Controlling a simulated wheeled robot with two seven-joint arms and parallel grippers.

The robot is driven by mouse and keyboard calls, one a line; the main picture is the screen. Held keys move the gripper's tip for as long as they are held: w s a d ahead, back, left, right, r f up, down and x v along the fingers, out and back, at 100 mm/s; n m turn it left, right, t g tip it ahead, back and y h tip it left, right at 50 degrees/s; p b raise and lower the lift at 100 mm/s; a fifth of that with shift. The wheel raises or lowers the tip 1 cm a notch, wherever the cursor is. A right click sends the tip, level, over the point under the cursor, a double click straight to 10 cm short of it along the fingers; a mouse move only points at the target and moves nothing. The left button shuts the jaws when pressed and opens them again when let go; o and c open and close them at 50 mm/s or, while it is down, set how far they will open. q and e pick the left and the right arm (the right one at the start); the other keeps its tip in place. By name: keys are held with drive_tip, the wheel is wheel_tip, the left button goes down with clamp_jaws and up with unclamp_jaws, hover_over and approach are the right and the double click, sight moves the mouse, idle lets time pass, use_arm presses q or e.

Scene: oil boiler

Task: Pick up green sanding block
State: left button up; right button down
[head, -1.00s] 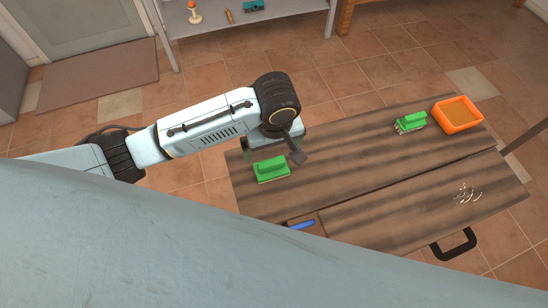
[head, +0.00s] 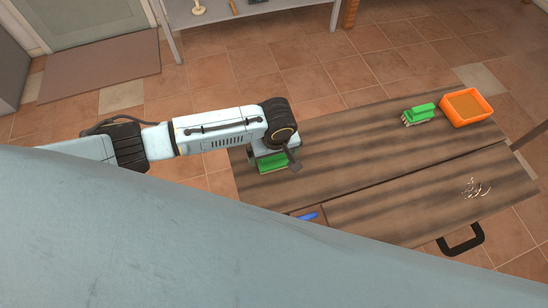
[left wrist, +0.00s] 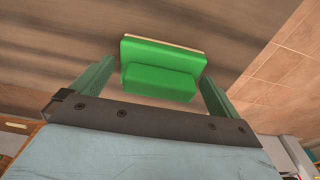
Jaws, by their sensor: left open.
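The green sanding block (head: 272,164) lies on the brown wooden table near its left end, partly covered by my left gripper in the head view. My left gripper (head: 280,160) is right over it. In the left wrist view the block (left wrist: 160,68) shows whole, with a pale strip along its far edge. It sits ahead of and between the two spread fingers of the left gripper (left wrist: 156,82), which is open and empty. I cannot tell whether a finger touches the block. My right gripper is not in view.
A green brush-like object (head: 419,114) and an orange tray (head: 466,108) stand at the table's far right. White shavings (head: 475,188) lie on the right, above a black handle (head: 461,240). A blue object (head: 308,216) is at the near edge. The table's middle is clear.

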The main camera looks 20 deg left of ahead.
use_arm(q)
drive_tip(key=shift+c, duration=0.4)
drive_tip(key=c, duration=0.8)
drive_tip(key=shift+o, duration=0.2)
wheel_tip(320, 180, up, 10)
drive_tip(key=shift+p, duration=1.05)
